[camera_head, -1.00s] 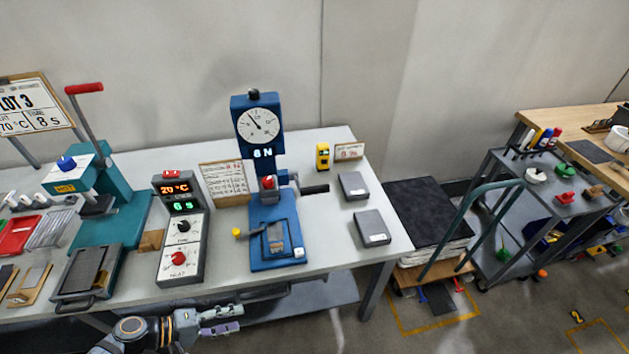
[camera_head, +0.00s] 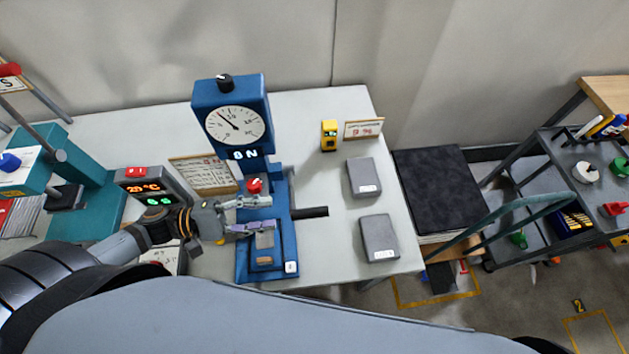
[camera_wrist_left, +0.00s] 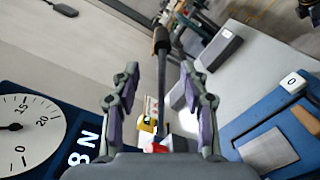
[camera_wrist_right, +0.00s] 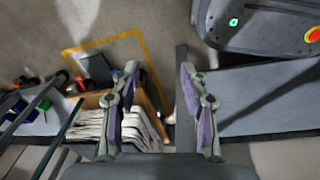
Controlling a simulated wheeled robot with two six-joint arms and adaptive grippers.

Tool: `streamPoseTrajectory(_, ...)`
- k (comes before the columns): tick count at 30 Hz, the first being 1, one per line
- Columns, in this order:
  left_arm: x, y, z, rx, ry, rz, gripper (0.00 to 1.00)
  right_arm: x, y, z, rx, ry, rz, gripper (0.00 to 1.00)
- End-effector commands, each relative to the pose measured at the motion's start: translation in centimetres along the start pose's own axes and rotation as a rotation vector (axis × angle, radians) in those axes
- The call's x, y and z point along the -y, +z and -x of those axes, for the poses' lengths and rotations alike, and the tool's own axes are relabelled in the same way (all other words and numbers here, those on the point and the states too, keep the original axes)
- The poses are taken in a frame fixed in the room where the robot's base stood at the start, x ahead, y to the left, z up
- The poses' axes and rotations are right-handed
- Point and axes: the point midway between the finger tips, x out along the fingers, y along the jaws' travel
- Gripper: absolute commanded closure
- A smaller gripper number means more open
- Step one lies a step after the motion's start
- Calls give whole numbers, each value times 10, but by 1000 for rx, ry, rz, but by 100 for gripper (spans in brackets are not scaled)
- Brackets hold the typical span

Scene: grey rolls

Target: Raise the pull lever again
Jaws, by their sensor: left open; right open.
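The blue pull tester (camera_head: 267,250) stands on the white bench with a round dial and an "8 N" display. Its pull lever (camera_head: 311,212) sticks out to the right, roughly level, with a dark handle. My left gripper (camera_head: 268,214) is open in front of the tester, left of the lever. In the left wrist view, the lever (camera_wrist_left: 161,90) runs up the picture between the open fingers, its handle beyond the fingertips; I see no contact. My right gripper (camera_wrist_right: 158,68) shows only in its own wrist view, open and empty.
A heater control box (camera_head: 150,190) is on the left, partly behind my left arm. A red knob (camera_head: 254,186) sits on the tester. Bench between lever and boxes is clear.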

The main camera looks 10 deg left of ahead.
Motion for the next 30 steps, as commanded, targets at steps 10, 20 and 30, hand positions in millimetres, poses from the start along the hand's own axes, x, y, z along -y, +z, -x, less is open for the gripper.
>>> streamPoseTrajectory(10, 9, -6, -40, 4, 5, -6, 55, 5, 54, -38, 70, -2, 3, 55)
streamPoseTrajectory(20, 0, 0, -92, 4, 10, -5, 55, 10, 22, -70, 15, -5, -1, 55)
streamPoseTrajectory(30, 0, 0, -105, -2, 0, -1, 55, 10, 38, -72, 39, -5, 0, 55)
